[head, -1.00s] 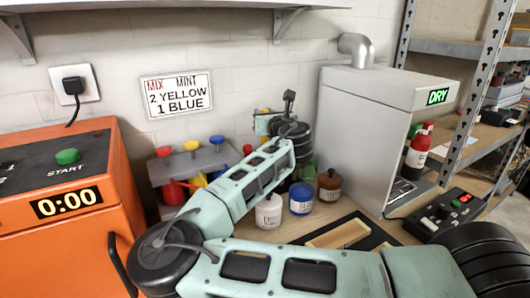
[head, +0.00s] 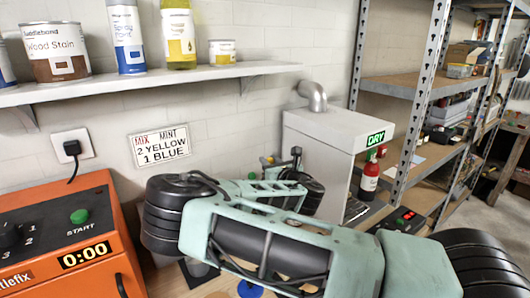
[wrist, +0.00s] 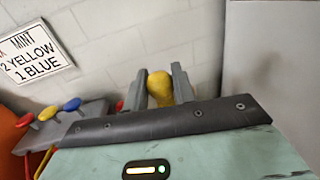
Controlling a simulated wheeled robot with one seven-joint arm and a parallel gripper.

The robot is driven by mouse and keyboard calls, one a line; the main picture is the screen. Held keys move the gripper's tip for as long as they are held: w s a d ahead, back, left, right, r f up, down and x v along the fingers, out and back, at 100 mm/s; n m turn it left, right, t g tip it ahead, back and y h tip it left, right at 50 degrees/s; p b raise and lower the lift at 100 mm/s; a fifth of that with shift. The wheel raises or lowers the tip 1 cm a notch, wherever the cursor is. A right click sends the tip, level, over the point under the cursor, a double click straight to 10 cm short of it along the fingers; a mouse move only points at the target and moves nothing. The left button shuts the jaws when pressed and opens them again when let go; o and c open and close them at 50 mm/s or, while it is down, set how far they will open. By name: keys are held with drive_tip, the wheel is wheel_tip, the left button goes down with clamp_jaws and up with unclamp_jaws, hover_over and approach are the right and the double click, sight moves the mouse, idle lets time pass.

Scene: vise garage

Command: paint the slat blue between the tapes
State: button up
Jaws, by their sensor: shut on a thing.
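My gripper (wrist: 161,84) is shut on a rounded yellow thing (wrist: 159,90), which shows between its two grey fingers in the wrist view. The rest of this held thing is hidden behind the gripper's body, so I cannot tell whether it is a brush. A wall and a tall grey cabinet are beyond it. The slat and its tapes are not visible now; my arm covers most of the bench in the head view. A round blue shape (head: 250,289) shows at the bottom edge, partly hidden under my arm.
A grey rack with coloured knobs (wrist: 60,125) stands left of my gripper. The grey DRY cabinet (head: 322,150) is behind my arm, and a red bottle (head: 370,176) is beside it. An orange machine (head: 70,240) is at left. A wall shelf (head: 150,85) holds cans above.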

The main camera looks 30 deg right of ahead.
drive_tip(key=shift+s, duration=0.35)
drive_tip(key=shift+f+b, duration=2.1)
drive_tip(key=shift+f, duration=0.9)
drive_tip(key=shift+f+b, duration=0.55)
drive_tip(key=shift+f, duration=0.05)
drive_tip(key=shift+r, duration=0.1)
drive_tip(key=shift+r+p, duration=2.45)
drive_tip(key=shift+r, duration=1.1)
drive_tip(key=shift+f, duration=0.1)
